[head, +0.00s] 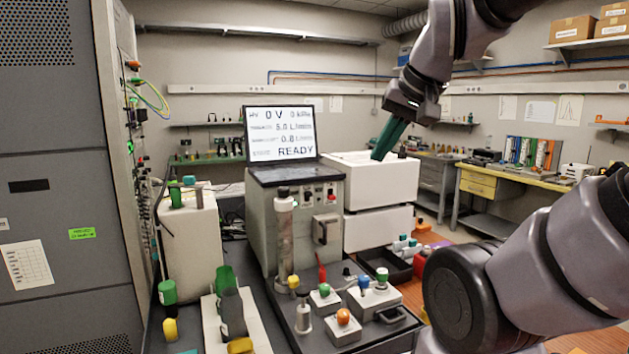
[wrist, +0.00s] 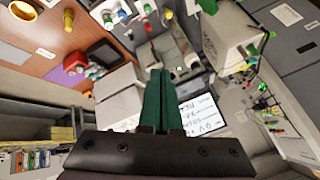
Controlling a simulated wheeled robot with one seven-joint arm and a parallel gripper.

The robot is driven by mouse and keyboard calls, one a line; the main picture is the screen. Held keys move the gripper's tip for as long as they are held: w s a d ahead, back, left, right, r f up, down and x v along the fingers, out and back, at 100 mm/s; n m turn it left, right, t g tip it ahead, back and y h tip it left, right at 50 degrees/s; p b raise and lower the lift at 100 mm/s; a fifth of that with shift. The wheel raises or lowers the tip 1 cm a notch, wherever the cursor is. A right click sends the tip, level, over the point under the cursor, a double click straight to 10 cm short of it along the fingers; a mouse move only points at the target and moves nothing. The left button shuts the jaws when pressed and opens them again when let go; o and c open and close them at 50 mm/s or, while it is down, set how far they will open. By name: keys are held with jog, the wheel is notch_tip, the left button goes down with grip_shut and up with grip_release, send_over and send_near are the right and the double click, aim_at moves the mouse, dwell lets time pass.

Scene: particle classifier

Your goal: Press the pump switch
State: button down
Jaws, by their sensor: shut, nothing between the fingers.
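My gripper (head: 379,156) has green fingers and is shut and empty, pointing down and left above the white box, right of the screen. In the wrist view its shut fingers (wrist: 160,73) reach up from the dark mount. No readable label marks the pump switch, so I cannot tell which control it is. A grey instrument box (head: 296,222) carries small switches on its front (head: 320,196). In front of it are small boxes with an orange knob (head: 343,317), a green knob (head: 324,289) and a blue knob (head: 364,282). My gripper is apart from all of these.
A screen (head: 281,133) reading "READY" stands on the grey box. White boxes (head: 375,221) stand to its right. A clear cylinder (head: 284,240) rises before the box. A tall grey cabinet (head: 60,170) fills the left. A yellow-topped bench (head: 510,182) is at the right.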

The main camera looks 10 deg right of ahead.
jog(key=shift+w+d, duration=0.15)
jog(key=shift+w, duration=0.15)
jog(key=shift+w, duration=0.1)
jog(key=w+a+f+n+h, duration=0.1)
jog(key=w+f+n, duration=0.2)
jog(key=w, duration=1.2)
jog(key=n+t, duration=0.2)
jog(key=n, duration=0.1)
send_near(308, 194)
jog(key=shift+s+d+r+y, duration=0.15)
jog(key=shift+d+r, duration=0.05)
jog(key=shift+r, duration=0.4)
jog(key=shift+s+d+r+y, duration=0.1)
jog(key=shift+s+d+r, duration=0.1)
jog(key=shift+r, duration=0.35)
jog(key=shift+s+d+r+y, duration=0.1)
jog(key=shift+d+r+y, duration=0.1)
jog(key=shift+r, duration=0.4)
jog(key=x, duration=1)
jog(key=shift+s+f, duration=0.15)
